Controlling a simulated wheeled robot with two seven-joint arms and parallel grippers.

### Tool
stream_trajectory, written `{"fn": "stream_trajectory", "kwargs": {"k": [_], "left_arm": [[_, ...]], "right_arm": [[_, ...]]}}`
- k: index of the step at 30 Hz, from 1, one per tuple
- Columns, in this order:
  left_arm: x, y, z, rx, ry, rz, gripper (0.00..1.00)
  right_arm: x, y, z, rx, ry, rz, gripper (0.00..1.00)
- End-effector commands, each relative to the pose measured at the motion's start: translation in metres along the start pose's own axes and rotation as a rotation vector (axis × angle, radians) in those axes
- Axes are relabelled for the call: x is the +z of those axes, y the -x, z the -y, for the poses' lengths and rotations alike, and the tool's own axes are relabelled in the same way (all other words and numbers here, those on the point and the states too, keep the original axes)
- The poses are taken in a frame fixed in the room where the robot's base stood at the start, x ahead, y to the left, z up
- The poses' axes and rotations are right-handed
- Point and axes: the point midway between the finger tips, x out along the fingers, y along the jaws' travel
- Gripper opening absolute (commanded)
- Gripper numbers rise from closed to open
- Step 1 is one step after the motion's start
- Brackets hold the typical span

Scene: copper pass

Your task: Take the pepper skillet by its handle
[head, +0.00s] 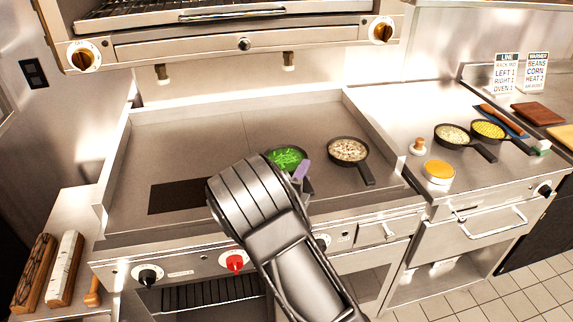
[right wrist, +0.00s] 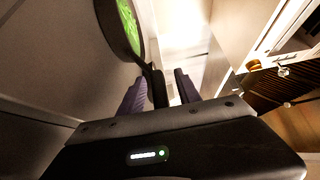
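The pepper skillet (head: 287,158) is a small dark pan of bright green pieces on the flat griddle. My right arm covers part of it and most of its handle in the head view. The skillet (right wrist: 122,28) also shows at the top of the right wrist view. Its dark handle (right wrist: 156,83) runs down between the two purple fingers of my right gripper (right wrist: 160,88). The fingers stand apart, with a narrow gap visible between the handle and the right-hand finger. The left finger is close to the handle; contact is unclear. My left gripper is out of view.
A second skillet (head: 348,150) with pale, brownish pieces sits just right on the griddle (head: 230,130). Two more skillets, a small orange-filled dish (head: 439,171) and a shaker (head: 418,147) stand on the right counter. The griddle's left part is clear except for a dark rectangle (head: 178,196).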

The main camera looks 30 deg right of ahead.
Motion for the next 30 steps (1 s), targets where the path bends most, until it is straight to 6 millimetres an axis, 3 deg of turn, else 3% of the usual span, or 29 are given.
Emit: {"fn": "stream_trajectory", "kwargs": {"k": [3,18,30], "left_arm": [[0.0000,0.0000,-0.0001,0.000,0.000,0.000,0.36],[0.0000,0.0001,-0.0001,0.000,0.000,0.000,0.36],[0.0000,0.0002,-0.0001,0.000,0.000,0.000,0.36]], "right_arm": [[0.0000,0.0001,0.0000,0.000,0.000,0.000,0.39],[0.0002,0.0000,0.0005,-0.001,0.000,0.000,0.00],[0.0004,-0.0001,0.0012,-0.003,-0.002,0.001,0.00]]}}
